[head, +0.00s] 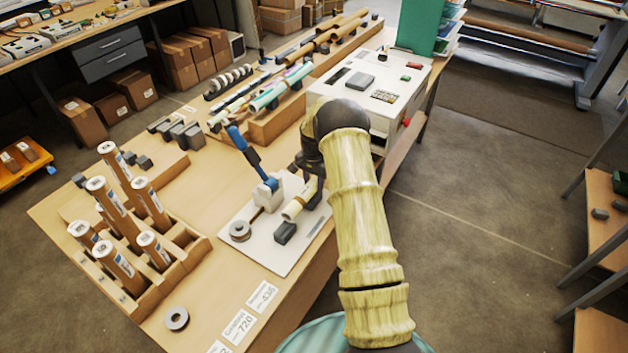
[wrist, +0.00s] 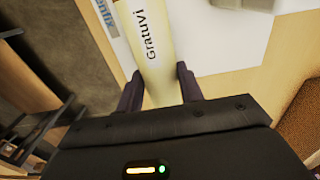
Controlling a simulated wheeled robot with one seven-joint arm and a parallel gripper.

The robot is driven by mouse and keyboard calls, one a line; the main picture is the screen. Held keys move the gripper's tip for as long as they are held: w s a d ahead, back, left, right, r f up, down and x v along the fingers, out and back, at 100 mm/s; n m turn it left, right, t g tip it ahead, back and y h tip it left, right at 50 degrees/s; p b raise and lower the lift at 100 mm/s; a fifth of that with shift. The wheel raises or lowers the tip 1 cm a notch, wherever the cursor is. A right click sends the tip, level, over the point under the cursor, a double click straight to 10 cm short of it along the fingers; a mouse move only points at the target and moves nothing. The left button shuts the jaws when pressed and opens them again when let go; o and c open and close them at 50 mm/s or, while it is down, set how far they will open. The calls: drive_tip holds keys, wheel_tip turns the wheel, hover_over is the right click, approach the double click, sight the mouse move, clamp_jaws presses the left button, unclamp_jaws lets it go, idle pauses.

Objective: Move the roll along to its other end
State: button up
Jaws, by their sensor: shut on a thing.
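My gripper (wrist: 160,88) is shut on a cream roll (wrist: 146,35) with the printed name "Gratuvi"; one dark finger lies on each side of it. In the head view, the roll (head: 296,207) lies over a white board (head: 262,250) on the bench, with its near end pointing to the lower left. My dark wrist partly hides its far end. I cannot tell whether the roll touches the board. A blue-handled lever tool (head: 246,152) on a pale block stands just left of the roll.
A grey block (head: 285,232) and a grey tape ring (head: 240,230) sit on the board near the roll. A wooden rack (head: 190,245) with several upright brown rolls stands at left. A white machine (head: 385,85) stands behind my arm. The front bench corner holds labels.

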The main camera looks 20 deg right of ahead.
drive_tip(key=shift+s+a+f+p, duration=0.2)
drive_tip(key=shift+s+a+f, duration=0.2)
drive_tip(key=shift+s+a, duration=1.6)
drive_tip(key=shift+s+a+f+p, duration=0.2)
drive_tip(key=shift+s+a+f, duration=0.25)
drive_tip(key=shift+s+a, duration=1.5)
drive_tip(key=shift+s+a+f+p, duration=0.3)
drive_tip(key=shift+s+a, duration=0.7)
drive_tip(key=shift+a, duration=1.9)
drive_tip(key=shift+f, duration=0.15)
drive_tip(key=o, duration=1.2)
wheel_tip(320, 180, up, 18)
drive_tip(key=b, duration=0.5)
drive_tip(key=shift+f, duration=0.25)
